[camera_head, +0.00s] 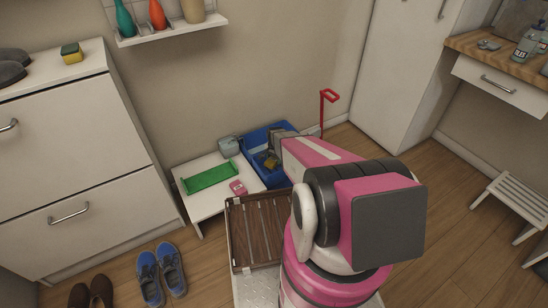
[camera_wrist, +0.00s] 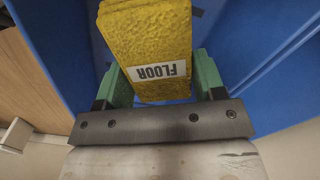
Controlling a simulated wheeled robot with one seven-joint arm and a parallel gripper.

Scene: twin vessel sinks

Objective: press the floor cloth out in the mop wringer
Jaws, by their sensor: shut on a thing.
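The floor cloth (camera_wrist: 150,40) is a thick yellow block with a white "FLOOR" label in the wrist view. My gripper (camera_wrist: 163,84) is shut on it, one green finger at each side. In the head view, my gripper (camera_head: 272,152) reaches into or over the blue mop wringer bucket (camera_head: 257,137), with a small yellow patch of the cloth (camera_head: 271,162) showing there. Blue walls surround the cloth in the wrist view. A red lever handle (camera_head: 329,96) stands up at the bucket's right. My arm hides the bucket's right front, and I cannot tell whether the cloth touches the bucket.
A low white table (camera_head: 201,205) left of the bucket holds a green tray (camera_head: 211,177), a grey container (camera_head: 229,147) and a pink box (camera_head: 238,187). A brown slatted rack (camera_head: 257,232) stands in front. Shoes (camera_head: 160,273) lie on the floor by a white cabinet (camera_head: 80,150).

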